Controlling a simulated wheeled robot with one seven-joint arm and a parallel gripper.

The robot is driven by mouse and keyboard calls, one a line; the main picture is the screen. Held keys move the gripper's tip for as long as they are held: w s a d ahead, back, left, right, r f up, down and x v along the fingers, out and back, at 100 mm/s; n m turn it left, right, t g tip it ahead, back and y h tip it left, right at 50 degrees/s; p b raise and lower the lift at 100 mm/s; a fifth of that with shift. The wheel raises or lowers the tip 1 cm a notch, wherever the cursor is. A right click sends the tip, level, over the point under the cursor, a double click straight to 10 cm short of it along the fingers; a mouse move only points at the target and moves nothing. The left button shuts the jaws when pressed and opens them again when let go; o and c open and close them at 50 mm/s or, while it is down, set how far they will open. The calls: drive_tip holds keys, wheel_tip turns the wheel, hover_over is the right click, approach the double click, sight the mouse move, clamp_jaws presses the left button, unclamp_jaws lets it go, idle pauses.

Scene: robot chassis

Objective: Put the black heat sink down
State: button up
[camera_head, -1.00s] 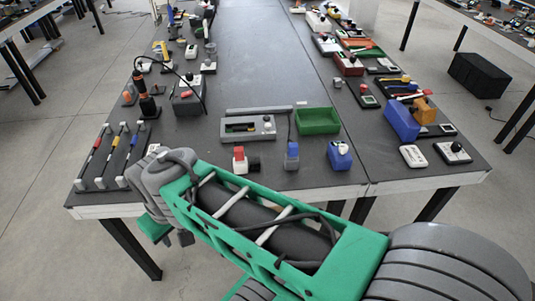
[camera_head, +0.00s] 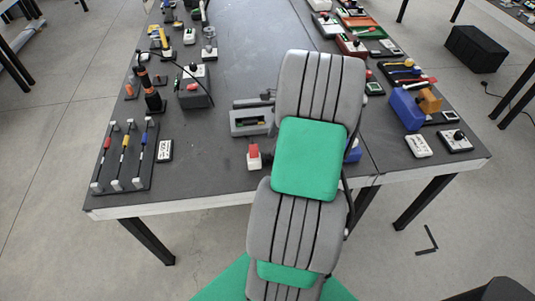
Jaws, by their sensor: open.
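I cannot make out the black heat sink for certain. A small dark patch shows just right of the red-and-white block (camera_head: 254,157) near the table's front edge, partly covered by my arm. My gripper is hidden behind my raised grey-and-green arm, so I see neither its fingers nor anything between them. The dark table (camera_head: 205,180) lies under and behind the arm.
A grey device (camera_head: 250,122) is partly covered by my arm. A rack of coloured tools (camera_head: 125,155) and a small white meter (camera_head: 165,151) are at the left. A blue bin (camera_head: 407,110) stands right. The front-left tabletop has bare room.

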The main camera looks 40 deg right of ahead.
sight(268, 155)
drive_tip(key=x, duration=0.7)
drive_tip(key=shift+d+f+p, duration=0.15)
drive_tip(key=shift+f+p, duration=0.1)
drive_tip(key=shift+p, duration=0.05)
clamp_jaws()
